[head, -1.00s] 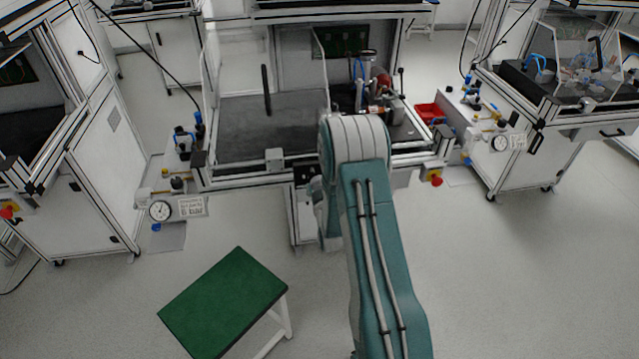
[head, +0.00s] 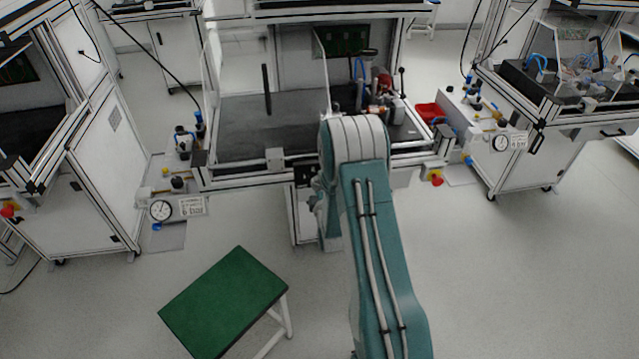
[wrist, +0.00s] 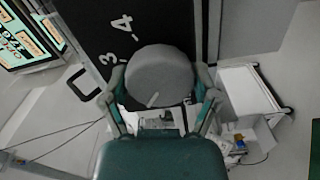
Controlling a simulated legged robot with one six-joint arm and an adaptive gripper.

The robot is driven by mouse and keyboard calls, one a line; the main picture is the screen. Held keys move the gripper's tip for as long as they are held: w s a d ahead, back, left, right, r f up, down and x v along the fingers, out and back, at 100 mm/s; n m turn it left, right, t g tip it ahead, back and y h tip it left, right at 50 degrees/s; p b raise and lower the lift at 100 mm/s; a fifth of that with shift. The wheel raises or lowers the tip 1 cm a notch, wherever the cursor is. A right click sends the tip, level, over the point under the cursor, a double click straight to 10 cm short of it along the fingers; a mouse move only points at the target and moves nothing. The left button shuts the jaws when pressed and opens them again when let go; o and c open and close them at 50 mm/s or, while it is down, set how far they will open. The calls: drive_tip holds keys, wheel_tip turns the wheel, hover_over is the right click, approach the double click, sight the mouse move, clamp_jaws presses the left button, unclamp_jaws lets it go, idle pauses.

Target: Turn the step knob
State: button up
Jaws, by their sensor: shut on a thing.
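In the wrist view the step knob (wrist: 160,72) is a round grey disc with a short pale pointer line near its lower edge. It sits on a black panel (wrist: 100,18) with the white numerals 3 and 4 above and left of it. My gripper (wrist: 160,85) has a finger on each side of the knob and is shut on it. In the head view my teal arm reaches to the front of the middle workstation (head: 275,160) and hides the knob and the panel. The gripper itself cannot be made out there.
A green-topped stool (head: 222,302) stands on the floor left of my arm. Workstations stand on both sides, with pressure gauges (head: 160,210) and red buttons (head: 435,178). In the wrist view a black handle (wrist: 82,84) is left of the panel. The floor right of my arm is clear.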

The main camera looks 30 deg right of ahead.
drive_tip(key=shift+s+a+f+n, duration=0.1)
drive_tip(key=shift+f+n, duration=0.1)
drive_tip(key=shift+n, duration=0.45)
drive_tip(key=shift+s+f+n, duration=0.1)
drive_tip(key=shift+f+n, duration=0.1)
drive_tip(key=shift+n, duration=0.75)
drive_tip(key=o, duration=1)
drive_tip(key=shift+w, duration=0.1)
drive_tip(key=shift+r, duration=0.15)
drive_tip(key=v, duration=1.2)
